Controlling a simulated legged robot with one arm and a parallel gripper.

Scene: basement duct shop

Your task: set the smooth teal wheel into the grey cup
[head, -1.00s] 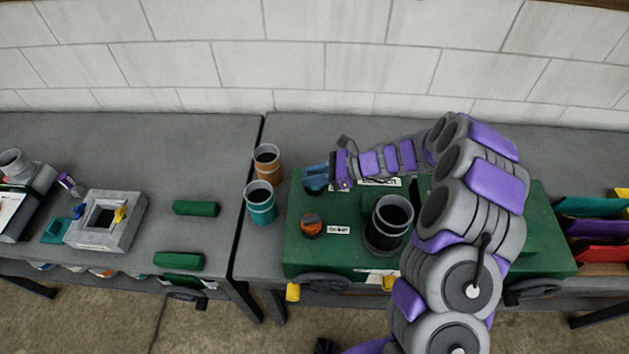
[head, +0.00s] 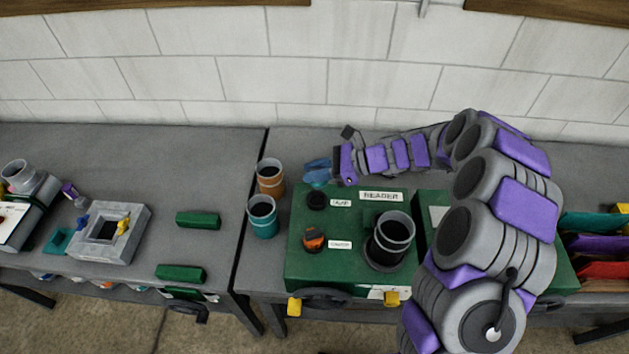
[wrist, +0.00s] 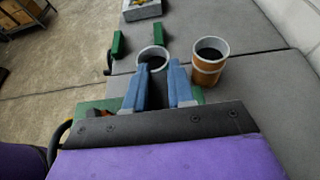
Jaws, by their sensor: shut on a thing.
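My gripper (head: 318,170) has blue fingers and is shut on the teal wheel (head: 318,184), holding it just above the back left of the green box. Only a small part of the wheel shows below the fingers. In the wrist view my fingers (wrist: 158,85) show, but I cannot make out the wheel clearly between them. A grey cup (head: 396,228) stands upright in a dark ring on the green box, right of and in front of my gripper; its mouth looks dark inside. Another grey cup (head: 17,173) sits at the far left.
The green box (head: 345,268) carries a dark round seat (head: 317,200) and an orange knob (head: 313,239). An orange cup (head: 270,179) and a teal cup (head: 262,217) stand left of it. Green blocks (head: 198,220) and a grey block (head: 133,235) lie on the left table.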

